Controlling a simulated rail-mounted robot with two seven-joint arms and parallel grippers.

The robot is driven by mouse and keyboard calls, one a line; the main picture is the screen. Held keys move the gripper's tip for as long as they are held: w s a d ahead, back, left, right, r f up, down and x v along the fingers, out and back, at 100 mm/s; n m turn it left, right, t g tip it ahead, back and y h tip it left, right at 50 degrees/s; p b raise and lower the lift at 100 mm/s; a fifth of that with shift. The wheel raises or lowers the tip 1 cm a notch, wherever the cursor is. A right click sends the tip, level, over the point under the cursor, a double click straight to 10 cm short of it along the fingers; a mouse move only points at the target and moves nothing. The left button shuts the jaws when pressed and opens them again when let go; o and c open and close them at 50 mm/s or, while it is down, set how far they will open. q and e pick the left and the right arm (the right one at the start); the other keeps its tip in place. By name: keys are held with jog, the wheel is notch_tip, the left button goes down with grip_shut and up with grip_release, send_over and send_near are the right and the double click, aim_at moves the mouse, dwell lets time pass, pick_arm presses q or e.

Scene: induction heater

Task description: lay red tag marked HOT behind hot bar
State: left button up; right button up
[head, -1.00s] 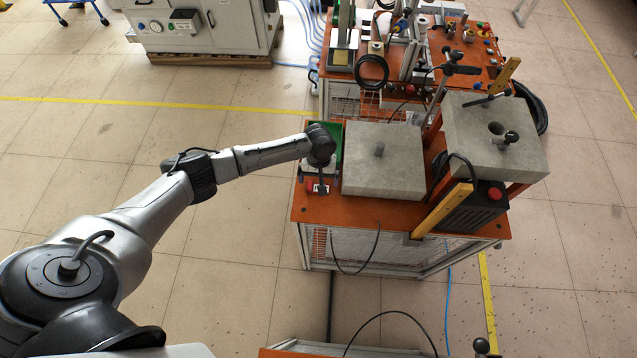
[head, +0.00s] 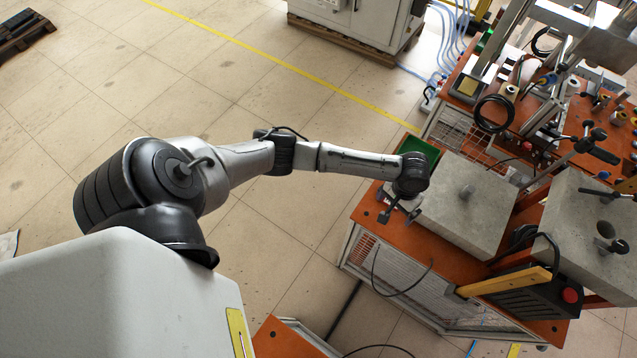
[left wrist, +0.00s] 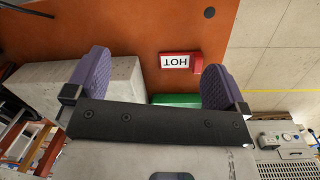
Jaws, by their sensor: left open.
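In the left wrist view the red tag (left wrist: 177,61) with a white face reading HOT lies on the orange table top, nearer the right finger. My left gripper (head: 399,215) is over the left part of the bench in the head view, beside the nearer grey slab. It is open and empty; its purple fingers (left wrist: 157,78) are spread in the wrist view, and the tag is apart from them. In the head view the gripper and wrist largely hide the tag. My right gripper is out of view.
The nearer grey slab (head: 455,214) is close to the gripper's right. A green tray (head: 423,152) is behind the wrist. A second slab (head: 581,208) and a black box with a red button (head: 570,296) stand further right. Open floor is left of the bench.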

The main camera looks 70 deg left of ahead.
pick_arm(q)
jog(key=s+d+f+m+t+h, duration=0.1)
jog(key=s+d+m, duration=0.2)
jog(key=s+d, duration=0.3)
jog(key=s+d+m+t, duration=0.15)
jog(key=s+d, duration=0.25)
jog(key=s, duration=0.4)
jog(key=s+a+r+m+t+y, duration=0.1)
jog(key=s+a+r, duration=0.1)
jog(key=s, duration=0.3)
jog(key=s+a+r, duration=0.3)
jog(key=s, duration=0.3)
jog(key=shift+s+a+m+t+y, duration=0.3)
jog(key=shift+m+t+y, duration=0.05)
jog(key=shift+y, duration=0.05)
